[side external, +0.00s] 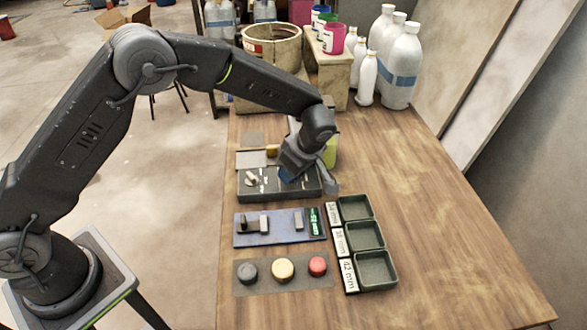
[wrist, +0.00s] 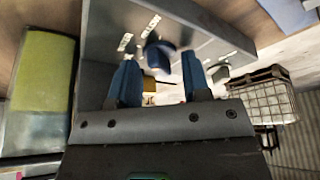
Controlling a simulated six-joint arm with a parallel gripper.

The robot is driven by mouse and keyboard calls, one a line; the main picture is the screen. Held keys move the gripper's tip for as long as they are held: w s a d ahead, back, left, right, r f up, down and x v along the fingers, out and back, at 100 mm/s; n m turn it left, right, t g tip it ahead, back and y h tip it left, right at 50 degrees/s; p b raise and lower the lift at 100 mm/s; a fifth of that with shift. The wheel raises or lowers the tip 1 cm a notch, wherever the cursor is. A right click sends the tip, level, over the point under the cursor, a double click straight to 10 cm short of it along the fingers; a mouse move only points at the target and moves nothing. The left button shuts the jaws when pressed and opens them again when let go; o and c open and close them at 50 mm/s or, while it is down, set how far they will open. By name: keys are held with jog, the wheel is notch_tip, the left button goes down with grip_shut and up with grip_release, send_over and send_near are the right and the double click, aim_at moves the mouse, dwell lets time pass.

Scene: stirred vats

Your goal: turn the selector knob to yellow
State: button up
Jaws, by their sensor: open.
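A grey control panel (side external: 262,190) lies on the wooden table; it also fills the upper middle of the wrist view (wrist: 100,50), with small white marks on its face. A dark blue rounded part (wrist: 158,55), which looks like the selector knob, shows in the wrist view between and beyond the fingertips. Its pointing direction is unclear. My gripper (side external: 303,182) is over the right part of the panel in the side view and hides what is under it. In the wrist view its two blue fingers (wrist: 158,80) are apart with a gap between them; contact with the knob cannot be told.
A pale lever (side external: 251,178) stands on the panel's left part. The table's right side is clear.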

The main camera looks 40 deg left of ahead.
jog(key=shift+c, duration=0.2)
grip_shut()
jog(key=m+t, duration=0.2)
jog(key=m, duration=0.3)
jog(key=shift+m, duration=0.3)
jog(key=shift+o, duration=0.2)
grip_release()
jog(key=shift+s+r, duration=0.1)
